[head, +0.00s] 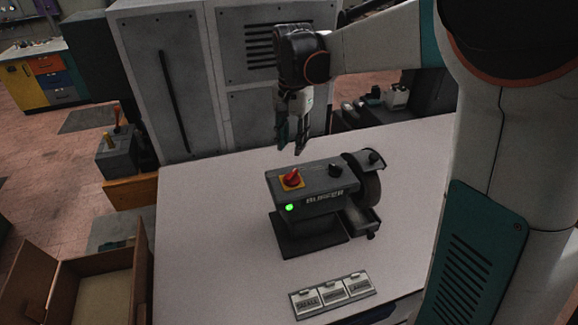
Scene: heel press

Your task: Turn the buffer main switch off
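The buffer (305,203) is a dark grey machine on the white table, with a wheel (369,186) at its right end. Its main switch (291,178) is a red rotary knob on a yellow plate on the top left. A green lamp (289,208) glows on the front below it. A black knob (335,170) sits on top further right. My gripper (292,150) points down above and just behind the red switch, apart from it. Its two fingers appear spread with a gap between them, and nothing shows between them.
The white table (205,260) is clear around the buffer. A panel with three labelled plates (333,295) lies at the front. A cardboard box (85,285) stands at the lower left. A grey cabinet (165,75) stands behind the table, and a small lever box (117,155) is at left.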

